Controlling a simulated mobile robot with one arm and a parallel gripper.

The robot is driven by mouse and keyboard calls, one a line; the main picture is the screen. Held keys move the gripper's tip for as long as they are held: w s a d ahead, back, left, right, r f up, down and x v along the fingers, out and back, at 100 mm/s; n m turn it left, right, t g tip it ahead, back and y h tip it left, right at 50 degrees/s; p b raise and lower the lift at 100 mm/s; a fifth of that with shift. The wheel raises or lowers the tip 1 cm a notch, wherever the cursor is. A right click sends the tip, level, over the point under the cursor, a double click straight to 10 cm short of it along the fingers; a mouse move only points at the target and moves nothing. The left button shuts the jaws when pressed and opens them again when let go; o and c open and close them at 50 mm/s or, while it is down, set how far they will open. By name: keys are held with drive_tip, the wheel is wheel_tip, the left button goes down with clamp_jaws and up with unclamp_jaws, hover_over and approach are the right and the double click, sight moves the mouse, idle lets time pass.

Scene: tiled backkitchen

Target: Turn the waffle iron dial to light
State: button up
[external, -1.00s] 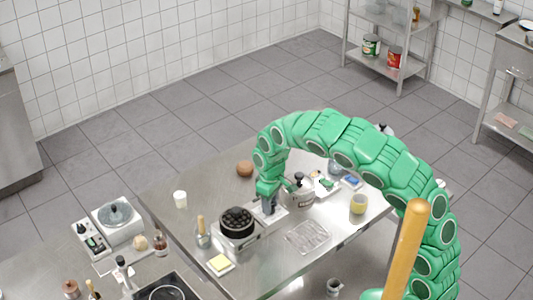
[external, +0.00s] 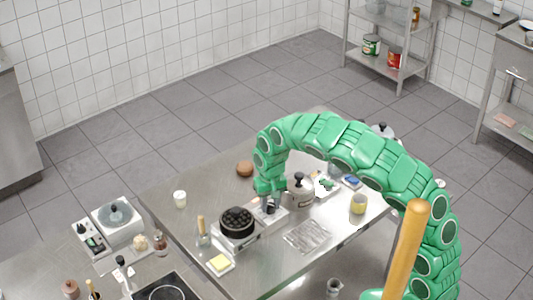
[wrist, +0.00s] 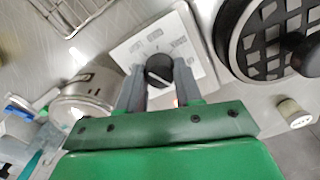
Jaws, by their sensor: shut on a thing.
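The waffle iron (external: 238,222) stands on the steel table, with its black gridded plate also at the upper right of the wrist view (wrist: 272,42). Its pale control panel (wrist: 196,45) carries small markings too blurred to read. The round black dial (wrist: 159,70) sits on this panel and shows a light pointer line lying aslant. My gripper (wrist: 159,84) comes down over the panel, with its two grey fingers on either side of the dial, shut on it. In the external view my gripper (external: 269,202) partly hides the panel and dial.
A steel pot with a black knob (external: 299,190) stands close to the right of my gripper. A wire rack (external: 307,236) lies in front of it. A yellow block on a dish (external: 220,263) and a white cup (external: 180,199) are near the left side.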

sight(270, 205)
drive_tip(key=shift+r, duration=0.1)
idle(0.3)
drive_tip(key=o, duration=1)
drive_tip(key=shift+o, duration=0.2)
drive_tip(key=shift+r, duration=0.1)
wheel_tip(270, 205, up, 7)
drive_tip(key=shift+a, duration=0.1)
drive_tip(key=shift+r, duration=0.25)
